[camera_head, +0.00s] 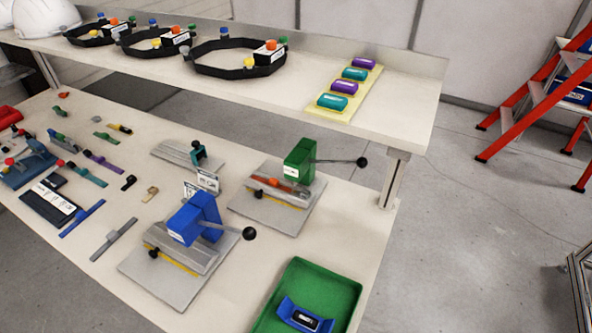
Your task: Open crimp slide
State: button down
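No part labelled as the crimp slide can be read. A blue bench press (196,219) stands on a grey base plate (155,292) in the middle of the bench. Its lever ends in a black ball knob (249,233) to the right. A grey bar with a small black knob (154,254) and a yellow strip lie across its base. A green press (299,160) with a black-knobbed lever stands behind it, with an orange piece on its base. A low grey fixture with a teal block (198,154) lies behind left. I cannot tell which slide is open. My gripper is not in view.
A green tray (354,283) with a blue holder (304,317) sits at the front right. Small coloured parts and slim bars lie on the left. A raised shelf (408,113) behind bears black rings and a yellow strip of pads. A red ladder stands at right.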

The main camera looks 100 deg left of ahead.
aim_at(261, 187)
jog(key=i, duration=1)
jog(key=u, duration=2.9)
jog(key=i, duration=0.75)
jog(key=z, duration=0.05)
